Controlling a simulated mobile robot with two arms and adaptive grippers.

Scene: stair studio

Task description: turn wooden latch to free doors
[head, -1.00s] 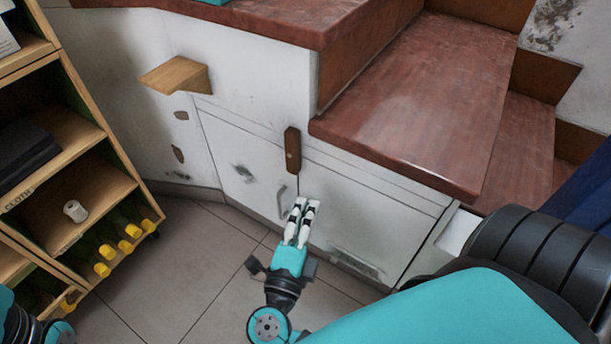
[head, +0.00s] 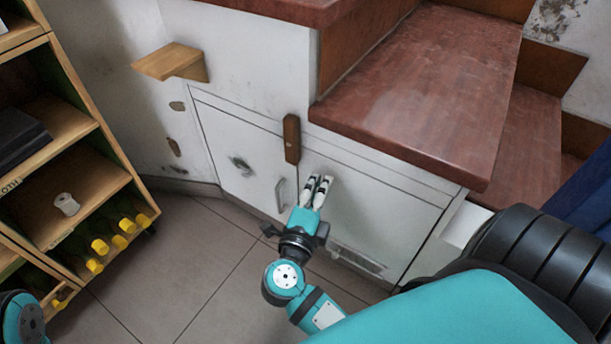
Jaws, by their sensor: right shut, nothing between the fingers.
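The wooden latch (head: 292,139) is a dark brown upright block on the white cabinet front, at the top of the seam between two doors. It stands vertical and overlaps the doors' upper edge. The left door (head: 236,158) has a grey handle (head: 280,194) near the seam. The right door (head: 365,213) has a vent low down. My right gripper (head: 319,181) is shut and empty, with its white fingertips pointing up, just below and right of the latch and apart from it. My left arm shows only as a piece at the lower left corner; its gripper is not visible.
Red-brown steps (head: 420,100) overhang the cabinet above and to the right. A small wooden shelf (head: 172,62) juts out at upper left. A wooden rack (head: 85,190) with yellow-capped bottles stands at left. Tiled floor (head: 200,265) lies clear in front.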

